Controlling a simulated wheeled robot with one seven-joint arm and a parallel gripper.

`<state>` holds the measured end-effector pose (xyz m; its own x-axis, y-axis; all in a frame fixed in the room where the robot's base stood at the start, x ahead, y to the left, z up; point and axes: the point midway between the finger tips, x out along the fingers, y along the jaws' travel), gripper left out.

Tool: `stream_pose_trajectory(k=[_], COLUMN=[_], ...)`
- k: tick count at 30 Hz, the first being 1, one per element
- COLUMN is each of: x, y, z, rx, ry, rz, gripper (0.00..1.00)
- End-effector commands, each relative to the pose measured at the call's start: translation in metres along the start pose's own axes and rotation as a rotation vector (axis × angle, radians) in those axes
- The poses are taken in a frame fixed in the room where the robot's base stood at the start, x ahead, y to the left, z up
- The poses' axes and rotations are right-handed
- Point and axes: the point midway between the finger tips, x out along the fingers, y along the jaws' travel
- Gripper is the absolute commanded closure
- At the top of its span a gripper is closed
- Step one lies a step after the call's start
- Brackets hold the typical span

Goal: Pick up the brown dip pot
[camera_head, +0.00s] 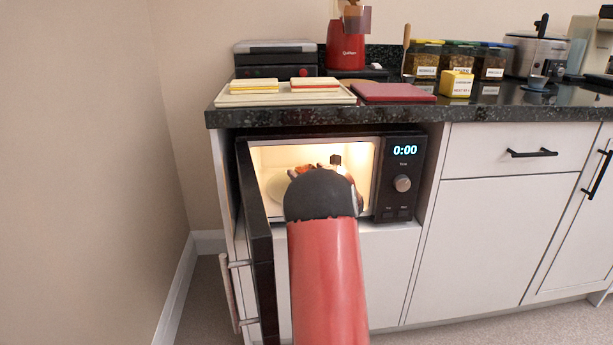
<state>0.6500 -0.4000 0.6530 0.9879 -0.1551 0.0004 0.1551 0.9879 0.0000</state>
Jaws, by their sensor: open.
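My arm reaches into the open, lit microwave (393,200) under the counter. My gripper (336,160) is inside it, mostly hidden behind my own arm; only a small dark part shows above the black joint, and it is open. A pale round plate (279,188) stands in the microwave, partly covered by my arm. Small orange-brown shapes (303,170) show at the plate, just left of my gripper. I cannot tell whether one of them is the brown dip pot. No brown dip pot can be made out clearly, and contact with my gripper is hidden.
The microwave door (262,270) stands open at the left, close beside my arm. The dark counter (400,112) runs above, holding a pale tray (240,101), a red board (392,92), spice jars (424,60) and a red appliance (346,50). White drawers (500,170) are at the right.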

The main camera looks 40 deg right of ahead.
Motion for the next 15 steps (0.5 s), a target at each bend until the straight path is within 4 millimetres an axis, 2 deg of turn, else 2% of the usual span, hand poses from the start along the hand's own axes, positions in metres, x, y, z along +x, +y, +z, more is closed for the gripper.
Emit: stream_pose_trajectory(k=[3,6,13,15], x=[0.017,0.024,0.025,0.025], y=[0.0,0.0,0.0,0.0], z=[0.001,0.001,0.0,0.0], rx=[-0.001,-0.001,0.0,0.0], ry=[0.001,0.0,0.001,0.0], rz=[0.002,0.0,0.0,0.0], gripper=[0.18,0.18,0.18,0.27])
